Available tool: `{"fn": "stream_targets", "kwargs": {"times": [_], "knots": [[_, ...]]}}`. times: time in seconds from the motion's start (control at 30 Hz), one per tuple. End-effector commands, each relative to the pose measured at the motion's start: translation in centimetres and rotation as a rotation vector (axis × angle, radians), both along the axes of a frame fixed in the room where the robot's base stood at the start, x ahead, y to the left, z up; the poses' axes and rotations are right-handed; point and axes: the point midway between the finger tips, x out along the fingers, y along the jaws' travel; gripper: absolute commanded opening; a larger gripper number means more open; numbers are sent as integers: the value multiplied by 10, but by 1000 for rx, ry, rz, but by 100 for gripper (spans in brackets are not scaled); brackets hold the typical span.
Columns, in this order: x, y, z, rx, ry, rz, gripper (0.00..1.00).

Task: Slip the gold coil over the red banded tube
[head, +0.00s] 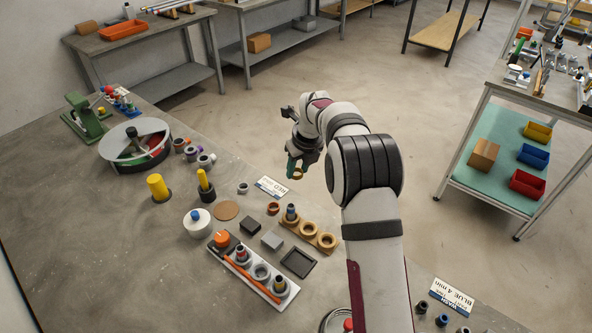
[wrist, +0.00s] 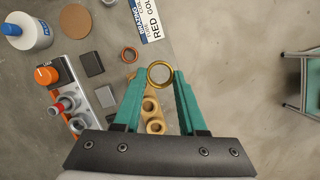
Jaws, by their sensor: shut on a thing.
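My gripper (head: 296,168) has teal fingers, which also show in the wrist view (wrist: 160,88). It is shut on the gold coil (wrist: 160,74), a ring held between the fingertips with its opening facing the wrist camera. In the head view the coil (head: 297,174) is small and partly hidden by the fingers. The gripper is raised near the bench's far edge, apart from the tube. The red banded tube (head: 241,254) stands upright in the pale tray, beside the orange knob. It also shows in the wrist view (wrist: 61,106), at the left.
A copper ring (head: 273,208) and a sign card (head: 272,187) lie nearby.

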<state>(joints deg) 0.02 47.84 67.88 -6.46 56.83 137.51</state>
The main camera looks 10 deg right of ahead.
Motion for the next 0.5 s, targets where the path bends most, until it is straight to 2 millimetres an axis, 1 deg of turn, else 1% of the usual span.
{"fn": "stream_targets", "kwargs": {"times": [0.07,0.13,0.17,0.27,0.37,0.4,0.47,0.5], "knots": [[0,1,0,0,0,3,0],[-3,6,0,-1,2,29,0],[-6,10,1,-2,4,51,0],[-22,31,2,-6,11,173,0],[-48,61,4,-10,18,359,0],[-61,74,4,-10,20,442,0],[-81,93,5,-11,21,571,0],[-96,104,6,-10,19,659,0]]}}
